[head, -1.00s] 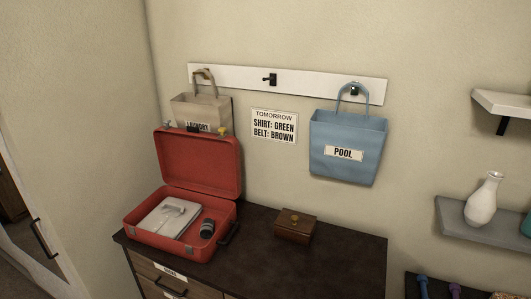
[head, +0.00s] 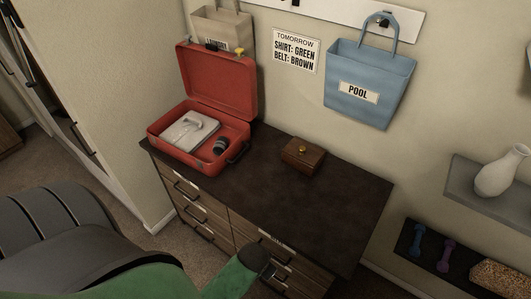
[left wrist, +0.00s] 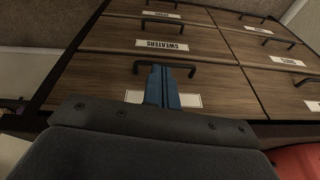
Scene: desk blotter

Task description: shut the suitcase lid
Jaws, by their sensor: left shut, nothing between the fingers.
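The red suitcase (head: 185,162) stands on the left end of the dark dresser top in the head view. Its lid (head: 215,82) is up, standing open at the back edge. A folded pale garment (head: 187,132) and a dark cylindrical item (head: 221,146) lie in the base. My left gripper (head: 269,271) is low at the bottom of the head view, in front of the drawers and apart from the suitcase. In the left wrist view its blue fingers (left wrist: 162,88) are together and empty, overlapping a drawer handle in the picture; contact cannot be told. My right gripper is out of view.
A small wooden box (head: 303,155) sits on the dresser top (head: 300,205), right of the suitcase. The top's right part is clear. A laundry bag (head: 224,27) hangs behind the lid, a blue pool bag (head: 368,85) further right. Shelves stand at right.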

